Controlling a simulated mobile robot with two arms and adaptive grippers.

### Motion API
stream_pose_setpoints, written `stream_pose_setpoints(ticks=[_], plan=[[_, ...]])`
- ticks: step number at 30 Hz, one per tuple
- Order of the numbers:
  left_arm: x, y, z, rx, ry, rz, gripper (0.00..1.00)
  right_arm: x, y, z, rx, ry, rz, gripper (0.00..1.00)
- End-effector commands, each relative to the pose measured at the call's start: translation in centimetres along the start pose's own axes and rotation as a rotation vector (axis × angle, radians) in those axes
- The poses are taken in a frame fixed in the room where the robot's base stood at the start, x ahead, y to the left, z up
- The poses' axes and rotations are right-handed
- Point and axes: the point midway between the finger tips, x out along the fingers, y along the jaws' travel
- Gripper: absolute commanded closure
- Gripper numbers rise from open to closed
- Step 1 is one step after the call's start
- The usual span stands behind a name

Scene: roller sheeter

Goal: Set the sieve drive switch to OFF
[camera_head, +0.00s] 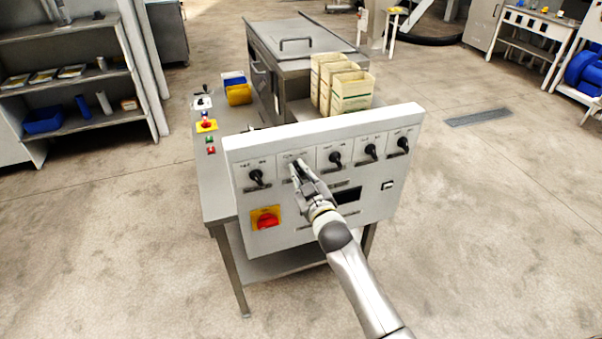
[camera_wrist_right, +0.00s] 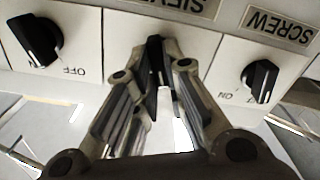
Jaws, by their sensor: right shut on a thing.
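The sieve drive switch (camera_wrist_right: 155,50) is a black rotary knob on the white control panel (camera_head: 345,228). In the wrist view, an upside-down label beginning "SIEV" (camera_wrist_right: 185,6) is beside it. My right gripper (camera_head: 298,166) is at the second knob position from the left in the head view and covers most of that knob. In the wrist view, my right gripper (camera_wrist_right: 155,75) is shut on the switch, with a finger on each side. The switch's setting is hidden by the fingers. My left gripper is not in view.
In the wrist view, the knob marked SCREW (camera_wrist_right: 260,80) and another knob near an OFF mark (camera_wrist_right: 35,40) flank the gripper. A red emergency-type switch (camera_head: 267,220) is lower left on the panel. Beige cartons (camera_head: 350,92) stand behind the panel. Open floor surrounds the machine.

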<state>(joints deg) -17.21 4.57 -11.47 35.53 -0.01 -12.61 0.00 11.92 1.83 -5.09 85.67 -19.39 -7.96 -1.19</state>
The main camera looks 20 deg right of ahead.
Motion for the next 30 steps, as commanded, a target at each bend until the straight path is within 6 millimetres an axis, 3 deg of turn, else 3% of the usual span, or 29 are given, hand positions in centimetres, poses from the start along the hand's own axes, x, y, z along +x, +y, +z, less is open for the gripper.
stream_pose_setpoints(ticks=[8,9,14,24,30], plan=[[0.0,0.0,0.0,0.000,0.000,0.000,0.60,0.0,0.0,0.0,-0.006,0.000,0.000,1.00],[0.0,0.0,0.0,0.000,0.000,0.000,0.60,0.0,0.0,0.0,-0.006,0.000,0.000,0.86],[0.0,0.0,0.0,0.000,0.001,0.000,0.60,0.0,0.0,0.0,-0.005,0.000,0.000,0.67],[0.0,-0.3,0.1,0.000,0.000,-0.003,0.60,-0.2,0.0,0.0,-0.003,0.000,0.000,0.67],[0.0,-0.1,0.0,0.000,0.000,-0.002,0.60,-2.2,0.0,0.1,-0.002,-0.001,0.000,0.67]])
